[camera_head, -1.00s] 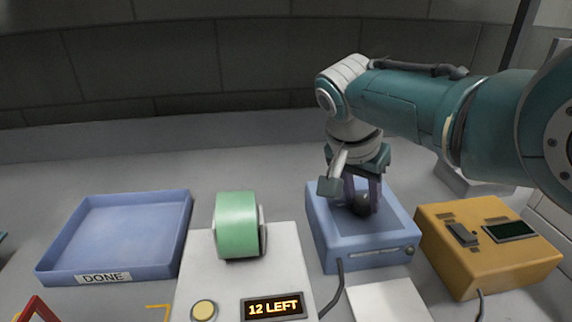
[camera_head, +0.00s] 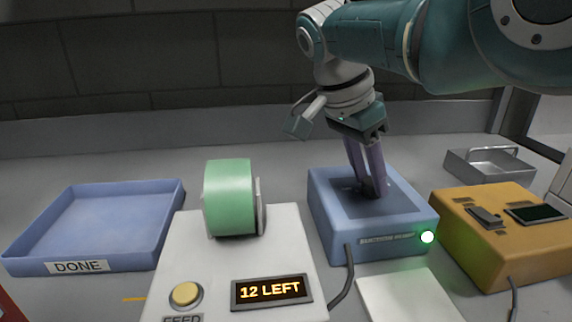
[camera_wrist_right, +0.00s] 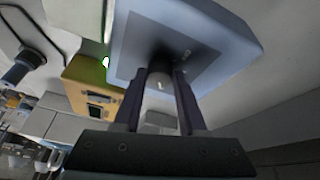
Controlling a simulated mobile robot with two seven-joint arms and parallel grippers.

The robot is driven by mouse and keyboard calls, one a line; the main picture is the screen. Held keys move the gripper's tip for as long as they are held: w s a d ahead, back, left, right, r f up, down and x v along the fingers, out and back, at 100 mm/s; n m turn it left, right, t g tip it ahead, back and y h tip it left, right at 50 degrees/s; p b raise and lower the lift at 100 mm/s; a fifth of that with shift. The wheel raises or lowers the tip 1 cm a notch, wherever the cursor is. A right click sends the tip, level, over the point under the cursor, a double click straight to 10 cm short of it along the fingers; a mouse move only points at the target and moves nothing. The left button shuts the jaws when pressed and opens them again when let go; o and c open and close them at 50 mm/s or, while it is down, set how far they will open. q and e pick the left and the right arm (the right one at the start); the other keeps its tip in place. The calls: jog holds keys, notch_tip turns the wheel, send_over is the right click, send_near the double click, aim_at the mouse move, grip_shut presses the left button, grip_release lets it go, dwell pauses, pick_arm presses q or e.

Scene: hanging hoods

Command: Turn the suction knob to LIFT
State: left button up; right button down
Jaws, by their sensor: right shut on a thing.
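The blue box (camera_head: 330,215) stands right of centre in the head view, with a dark panel on top and a small green light (camera_head: 427,237) lit on its front. My right gripper (camera_head: 374,188) reaches down onto this panel, its two purple-grey fingers shut on a small dark knob. The fingers mostly hide the knob in the head view. In the wrist view the knob (camera_wrist_right: 160,82) shows between the fingers, with a pale mark on it. Small marks on the panel are too small to read. My left gripper is not in view.
An orange box (camera_head: 490,245) with a lever switch and dark display stands to the right. A white machine (camera_head: 215,270) with a green roll (camera_head: 230,195) and "12 LEFT" display stands to the left. A blue "DONE" tray (camera_head: 110,220) lies further left, looking empty. A metal tray (camera_head: 490,165) stands behind.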

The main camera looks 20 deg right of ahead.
jog(key=shift+c, duration=2.3)
grip_release()
jog(key=shift+r, duration=0.3)
jog(key=p+v, duration=0.2)
jog(key=v, duration=0.7)
jog(key=shift+r, duration=0.15)
jog(key=shift+a, duration=0.1)
